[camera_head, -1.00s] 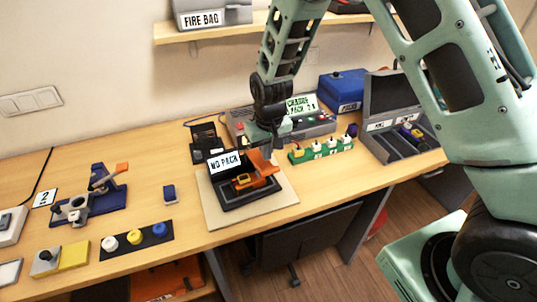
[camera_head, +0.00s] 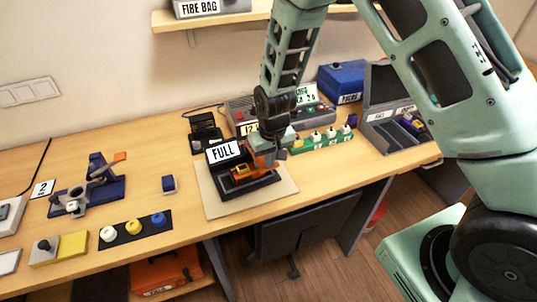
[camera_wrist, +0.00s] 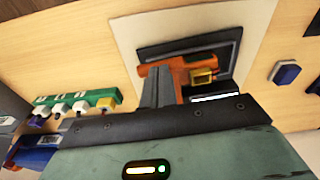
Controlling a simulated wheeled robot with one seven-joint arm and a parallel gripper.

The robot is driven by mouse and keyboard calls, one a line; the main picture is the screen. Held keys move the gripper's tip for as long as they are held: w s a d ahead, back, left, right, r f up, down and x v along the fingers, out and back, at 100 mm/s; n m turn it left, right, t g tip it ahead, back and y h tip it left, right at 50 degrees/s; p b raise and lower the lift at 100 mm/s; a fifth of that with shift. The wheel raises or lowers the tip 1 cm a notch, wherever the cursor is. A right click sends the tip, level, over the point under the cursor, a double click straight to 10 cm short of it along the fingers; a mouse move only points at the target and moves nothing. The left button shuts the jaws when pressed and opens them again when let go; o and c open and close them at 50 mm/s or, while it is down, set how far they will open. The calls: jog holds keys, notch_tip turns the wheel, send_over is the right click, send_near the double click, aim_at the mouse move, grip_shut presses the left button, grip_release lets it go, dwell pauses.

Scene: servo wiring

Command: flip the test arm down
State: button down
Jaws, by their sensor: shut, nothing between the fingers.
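The black tester (camera_head: 262,190) sits on a pale board, and its upright display (camera_head: 225,151) reads FULL. Its orange test arm (camera_head: 243,171) lies low over the tester in the head view, partly hidden by my gripper. The wrist view also shows the orange arm (camera_wrist: 157,68), with a small yellow-framed part (camera_wrist: 203,76) beside it. My gripper (camera_head: 273,158) is shut and empty, pointing down at the right end of the orange arm. In the wrist view its fingers (camera_wrist: 160,85) overlap the orange part; I cannot tell whether they touch it.
A green strip (camera_head: 325,138) with white plugs stands right of the tester, near the grey charger. A blue block (camera_head: 168,184) and a blue stand with an orange lever (camera_head: 119,157) are to the left. A tray of coloured knobs (camera_head: 135,232) lies near the front edge.

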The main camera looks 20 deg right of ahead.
jog(key=shift+s+f, duration=0.1)
jog(key=shift+f, duration=0.45)
jog(key=shift+r, duration=0.1)
jog(key=shift+r+p, duration=0.6)
jog(key=shift+r, duration=0.25)
jog(key=r+p, duration=0.2)
jog(key=r, duration=0.1)
jog(key=r+p, duration=0.1)
jog(key=shift+w+r, duration=0.3)
jog(key=shift+w, duration=0.1)
jog(key=shift+s+a+r+b, duration=0.1)
jog(key=shift+s+r+b, duration=0.2)
jog(key=shift+b, duration=0.35)
notch_tip(320, 180, up, 8)
jog(key=s+b, duration=0.2)
jog(key=s, duration=0.1)
jog(key=s+a+f+n+b, duration=0.1)
jog(key=s+a+n+b, duration=0.2)
jog(key=s, duration=0.9)
jog(key=s+a+n+g+b, duration=0.1)
jog(key=s+a+n+b, duration=0.2)
jog(key=s, duration=0.9)
jog(key=shift+s+a+f+n+y+b, duration=0.3)
jog(key=shift+s+a+f+n+b, duration=0.1)
jog(key=shift+b, duration=0.6)
